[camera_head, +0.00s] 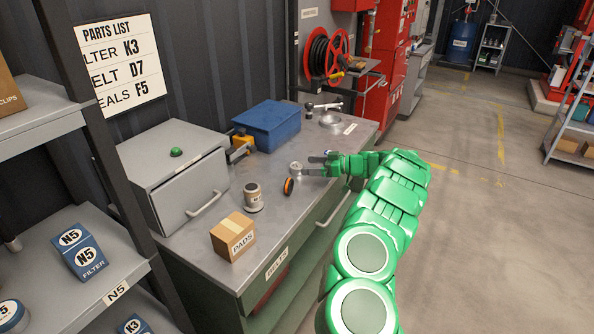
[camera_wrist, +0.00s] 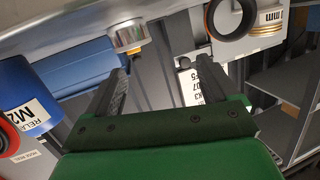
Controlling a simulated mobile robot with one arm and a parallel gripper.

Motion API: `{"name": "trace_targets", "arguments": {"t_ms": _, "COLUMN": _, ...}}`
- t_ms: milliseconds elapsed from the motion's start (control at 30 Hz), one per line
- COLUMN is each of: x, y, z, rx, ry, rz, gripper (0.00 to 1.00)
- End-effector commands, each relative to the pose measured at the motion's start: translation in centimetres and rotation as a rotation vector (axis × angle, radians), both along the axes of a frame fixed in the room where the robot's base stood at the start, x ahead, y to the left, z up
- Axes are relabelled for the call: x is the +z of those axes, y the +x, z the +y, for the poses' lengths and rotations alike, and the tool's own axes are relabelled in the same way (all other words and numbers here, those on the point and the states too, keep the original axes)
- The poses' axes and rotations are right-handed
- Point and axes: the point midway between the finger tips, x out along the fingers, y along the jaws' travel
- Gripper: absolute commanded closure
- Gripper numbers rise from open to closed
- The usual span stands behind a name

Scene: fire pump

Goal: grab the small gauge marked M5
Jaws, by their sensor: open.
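A small round silvery piece (camera_head: 296,169) stands on the grey bench just left of my fingertips and may be the gauge; I cannot read M5 on it. A small metal-rimmed cylinder (camera_wrist: 128,36), likely the same piece, shows in the wrist view beyond the left finger's tip. My gripper (camera_head: 315,165) reaches left, low over the bench, with its fingers apart and nothing visible between them. Its two fingers also show in the wrist view (camera_wrist: 162,68). The piece looks close to the fingertips; I cannot tell whether they touch.
A black-and-orange ring (camera_head: 288,186) stands close in front of the piece. A pale can (camera_head: 253,197) and a PADS box (camera_head: 233,236) are nearer. A blue box (camera_head: 267,125) and a grey drawer cabinet (camera_head: 175,172) stand behind and left. Bare bench (camera_head: 330,143) lies behind the gripper.

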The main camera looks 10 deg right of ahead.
Motion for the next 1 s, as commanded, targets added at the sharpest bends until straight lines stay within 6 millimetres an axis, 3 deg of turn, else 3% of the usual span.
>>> {"name": "trace_targets", "arguments": {"t_ms": 200, "x": -2.5, "y": 0.4, "z": -3.4, "rx": -0.042, "ry": -0.047, "rz": -0.071, "gripper": 0.13}}
{"name": "trace_targets", "arguments": {"t_ms": 333, "x": -3.0, "y": 0.6, "z": -4.0, "rx": -0.049, "ry": -0.059, "rz": -0.086, "gripper": 0.13}}
{"name": "trace_targets", "arguments": {"t_ms": 767, "x": -3.5, "y": 2.3, "z": -1.4, "rx": -0.048, "ry": -0.057, "rz": -0.087, "gripper": 0.13}}
{"name": "trace_targets", "arguments": {"t_ms": 1000, "x": -4.0, "y": 3.9, "z": 0.9, "rx": -0.049, "ry": -0.058, "rz": -0.085, "gripper": 0.13}}
